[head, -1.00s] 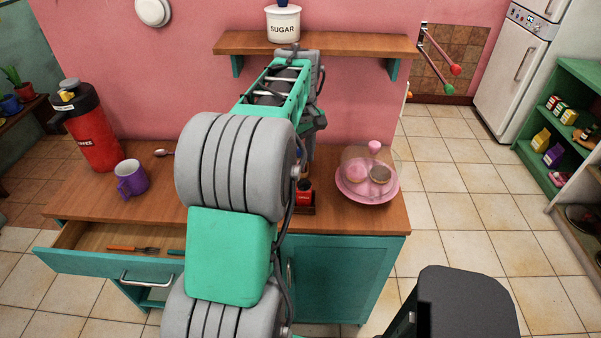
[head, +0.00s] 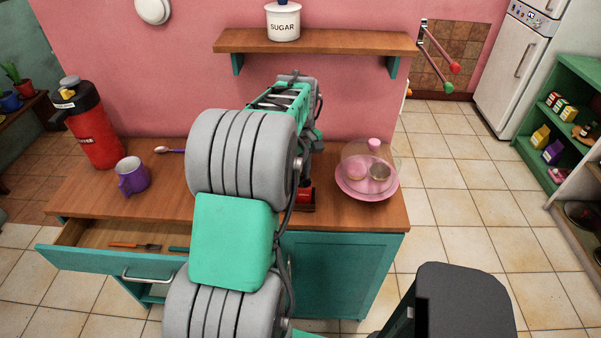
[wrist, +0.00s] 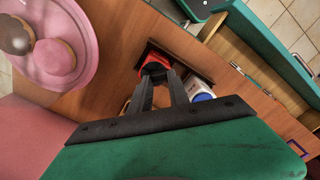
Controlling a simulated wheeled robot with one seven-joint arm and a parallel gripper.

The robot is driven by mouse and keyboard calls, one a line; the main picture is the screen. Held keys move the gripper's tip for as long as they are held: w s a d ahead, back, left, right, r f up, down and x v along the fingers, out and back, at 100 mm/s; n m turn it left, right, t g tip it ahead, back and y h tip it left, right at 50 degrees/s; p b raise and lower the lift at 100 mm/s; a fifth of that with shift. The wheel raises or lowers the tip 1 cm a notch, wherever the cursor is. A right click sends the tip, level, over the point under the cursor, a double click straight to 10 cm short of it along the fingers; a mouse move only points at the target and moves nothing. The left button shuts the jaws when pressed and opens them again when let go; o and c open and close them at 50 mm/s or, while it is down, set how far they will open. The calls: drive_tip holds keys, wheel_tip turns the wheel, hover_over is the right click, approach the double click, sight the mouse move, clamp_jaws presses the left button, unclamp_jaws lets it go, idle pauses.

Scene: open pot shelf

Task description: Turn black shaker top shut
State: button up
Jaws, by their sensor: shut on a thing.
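A red shaker (wrist: 153,59) with a black top (wrist: 156,68) stands in a small wooden holder in the wrist view. My gripper (wrist: 162,77) reaches down to it, its two dark fingers shut on the black top. The fingers cover part of the top, so how far it is turned cannot be told.
A white shaker with a blue part (wrist: 201,91) stands close beside my fingers. The wooden holder (head: 306,208) is near a pink plate (head: 367,193) under a clear dome. A purple mug (head: 132,178) and red coffee flask (head: 95,135) stand left. The drawer (head: 110,262) is open; a shelf (head: 320,43) hangs above.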

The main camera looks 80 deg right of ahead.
clamp_jaws()
drive_tip(key=shift+m, duration=0.5)
drive_tip(key=m, duration=0.2)
drive_tip(key=shift+d+m, duration=0.15)
drive_tip(key=shift+m, duration=0.25)
drive_tip(key=m, duration=0.4)
drive_tip(key=shift+d+m, duration=0.2)
drive_tip(key=shift+m, duration=0.1)
drive_tip(key=m, duration=0.4)
drive_tip(key=shift+s+d, duration=0.1)
drive_tip(key=shift+d, duration=0.1)
drive_tip(key=m, duration=0.4)
drive_tip(key=shift+s+d, duration=0.1)
idle(0.6)
